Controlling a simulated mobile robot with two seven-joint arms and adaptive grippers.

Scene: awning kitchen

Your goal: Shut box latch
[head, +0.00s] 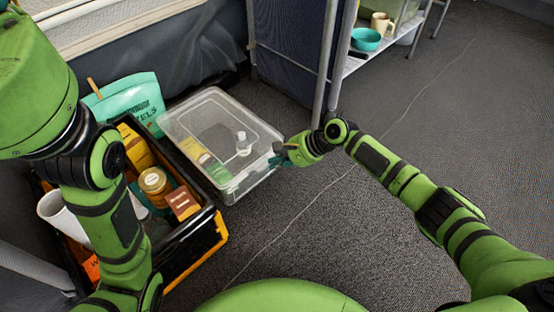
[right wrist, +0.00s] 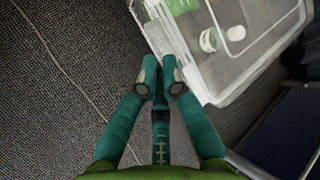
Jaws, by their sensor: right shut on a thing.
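A clear plastic box (head: 262,176) with a clear lid (head: 208,104) sits on the grey floor, and small items show inside it. The lid lies over the box. My right gripper (head: 279,158) is at the box's right end. In the right wrist view, the teal fingers of my right gripper (right wrist: 159,72) are close together against the end of the box (right wrist: 190,60). They are shut on the box latch, which they mostly hide, so its exact position cannot be told. My left arm comes in at the left, but its gripper does not show.
A black and orange crate (head: 212,240) with jars and packets stands close to the box's left. A teal bag (head: 130,98) is behind. A shelf with a teal bowl (head: 366,39) and a mug (head: 382,23) stands at the back. Floor at the right is clear.

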